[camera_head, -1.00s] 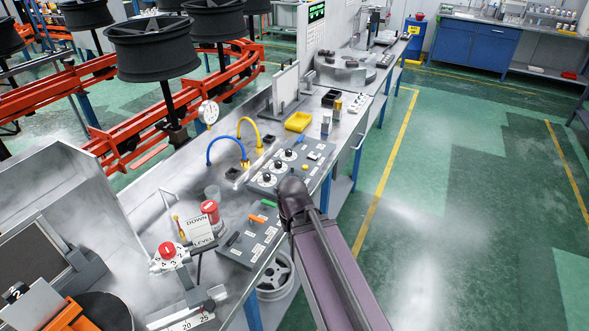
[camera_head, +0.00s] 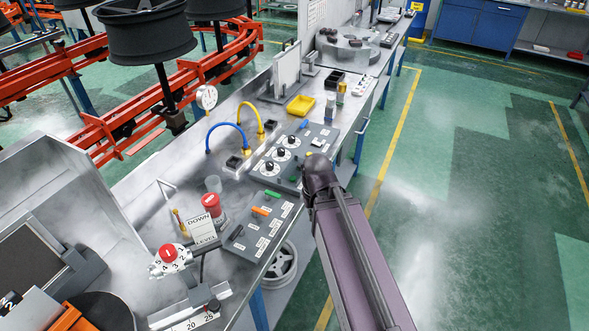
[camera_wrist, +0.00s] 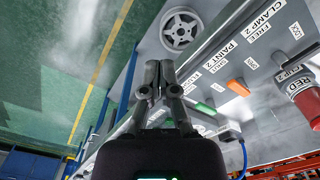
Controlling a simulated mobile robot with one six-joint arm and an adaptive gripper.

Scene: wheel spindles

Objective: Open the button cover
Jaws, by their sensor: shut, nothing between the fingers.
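I cannot make out a button cover for certain. The front panel (camera_head: 245,245) carries a green lever (camera_head: 272,194), an orange lever (camera_head: 261,211) and a dark lever, with white labels. Both coloured levers also show in the wrist view, green (camera_wrist: 205,108) and orange (camera_wrist: 238,87). My gripper (camera_wrist: 160,66) is shut and empty, apart from the levers. Its fingers are hidden in the head view.
A grey panel with dials (camera_head: 283,152) and blue and yellow hoses (camera_head: 226,137) lie farther along the bench. A yellow tray (camera_head: 301,105) is beyond. A wheel (camera_head: 283,262) lies below the bench. Green floor is open at the right.

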